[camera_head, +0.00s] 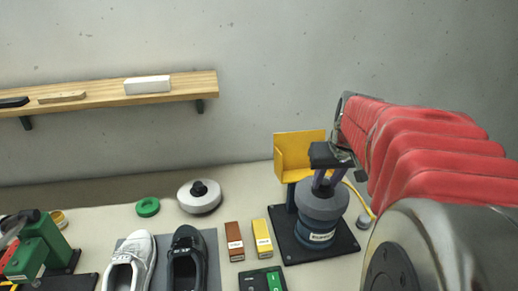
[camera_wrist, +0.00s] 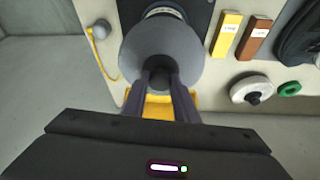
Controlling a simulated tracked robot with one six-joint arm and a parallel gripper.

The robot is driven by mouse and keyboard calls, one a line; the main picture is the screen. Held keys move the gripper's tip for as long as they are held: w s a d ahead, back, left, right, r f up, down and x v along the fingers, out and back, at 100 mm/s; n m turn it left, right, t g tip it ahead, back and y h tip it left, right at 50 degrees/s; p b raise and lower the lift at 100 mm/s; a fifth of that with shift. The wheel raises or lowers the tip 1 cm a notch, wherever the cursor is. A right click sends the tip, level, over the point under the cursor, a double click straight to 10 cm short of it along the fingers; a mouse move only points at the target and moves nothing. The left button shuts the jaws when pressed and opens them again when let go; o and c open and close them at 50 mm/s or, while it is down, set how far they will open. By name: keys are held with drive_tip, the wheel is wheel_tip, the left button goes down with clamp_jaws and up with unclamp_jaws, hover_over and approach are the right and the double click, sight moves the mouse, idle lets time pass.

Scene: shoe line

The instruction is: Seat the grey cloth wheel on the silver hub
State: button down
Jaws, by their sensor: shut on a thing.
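The grey cloth wheel (camera_head: 322,201) lies roughly flat over the blue motor body (camera_head: 315,238) on a black base plate. My gripper (camera_head: 325,180) points down and is shut on the dark knob at the wheel's middle. In the wrist view, the grey wheel (camera_wrist: 160,45) fills the upper middle, with my fingers (camera_wrist: 160,82) closed on its knob. The silver hub is hidden under the wheel, so I cannot tell whether the wheel is touching it or just above it.
A yellow guard (camera_head: 296,155) stands close behind the wheel. A white wheel with a black knob (camera_head: 199,196) and a green ring (camera_head: 148,207) lie to the left. Brown (camera_head: 234,241) and yellow (camera_head: 262,239) blocks and two shoes (camera_head: 187,259) are nearer. A yellow cable runs at right.

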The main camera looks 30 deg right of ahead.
drive_tip(key=shift+f, duration=0.3)
drive_tip(key=c, duration=1.7)
unclamp_jaws()
drive_tip(key=shift+o, duration=0.2)
drive_tip(key=shift+f, duration=0.1)
drive_tip(key=v, duration=1.1)
drive_tip(key=shift+s, duration=0.1)
drive_tip(key=s+a+f+n, duration=0.1)
drive_tip(key=s+a+f, duration=0.1)
drive_tip(key=a, duration=0.6)
drive_tip(key=s+a+f+n+t+y, duration=0.1)
drive_tip(key=s+a+f+n, duration=0.1)
drive_tip(key=a+f, duration=0.3)
drive_tip(key=s+a+f+n, duration=0.1)
drive_tip(key=a+f, duration=0.3)
drive_tip(key=a, duration=0.8)
drive_tip(key=shift+s+a+f+n+t+y, duration=0.15)
drive_tip(key=shift+s+a+n+t+y, duration=0.15)
drive_tip(key=shift+s+y, duration=0.15)
